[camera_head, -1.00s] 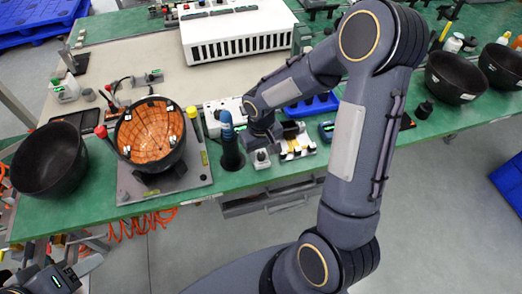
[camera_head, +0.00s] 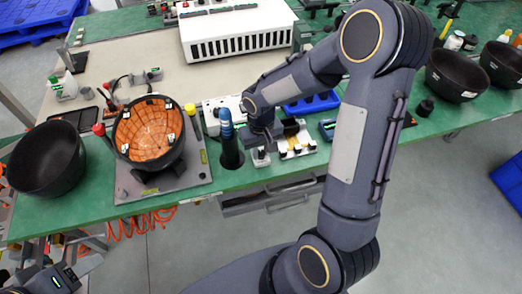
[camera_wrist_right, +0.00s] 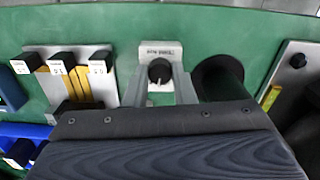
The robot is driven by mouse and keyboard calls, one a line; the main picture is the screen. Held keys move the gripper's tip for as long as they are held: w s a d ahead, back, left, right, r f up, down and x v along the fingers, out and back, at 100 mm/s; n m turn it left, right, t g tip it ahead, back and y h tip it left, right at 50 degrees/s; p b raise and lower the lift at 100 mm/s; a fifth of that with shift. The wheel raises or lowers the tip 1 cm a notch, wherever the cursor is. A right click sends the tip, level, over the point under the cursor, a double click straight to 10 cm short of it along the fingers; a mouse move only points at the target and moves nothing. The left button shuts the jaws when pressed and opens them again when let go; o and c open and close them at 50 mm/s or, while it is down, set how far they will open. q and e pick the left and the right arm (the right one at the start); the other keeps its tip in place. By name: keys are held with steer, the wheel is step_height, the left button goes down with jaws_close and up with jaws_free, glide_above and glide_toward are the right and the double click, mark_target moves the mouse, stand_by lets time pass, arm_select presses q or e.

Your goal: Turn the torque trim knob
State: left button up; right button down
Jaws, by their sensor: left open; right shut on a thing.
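The torque trim knob (camera_wrist_right: 160,72) is a black round knob with a pale pointer mark on a small light-grey labelled box (camera_wrist_right: 152,48). In the head view, the box (camera_head: 261,158) stands near the front edge of the green bench. My right gripper (camera_wrist_right: 160,88) is shut on the knob, with a grey finger on either side of it. In the head view, my right gripper (camera_head: 262,147) comes down over the box and hides most of the knob. My left gripper (camera_head: 62,277) is open and empty at the lower left, in front of the bench.
A dark cylinder holder with a blue-topped tool (camera_head: 230,150) stands close left of the knob box. A tray with yellow strips and black-topped pieces (camera_head: 296,140) is close right. An orange-lined bowl (camera_head: 150,130) sits on a grey plate further left. A black bowl (camera_head: 47,160) is beyond it.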

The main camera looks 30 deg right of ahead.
mark_target(261, 153)
steer(key=shift+f+m+b, duration=0.1)
steer(key=shift+m+b, duration=0.6)
steer(key=shift+m, duration=0.3)
steer(key=shift+m+b, duration=0.5)
steer(key=shift+m, duration=0.7)
steer(key=c, duration=1.2)
jaws_free()
step_height(261, 153, up, 8)
steer(key=shift+r, duration=0.1)
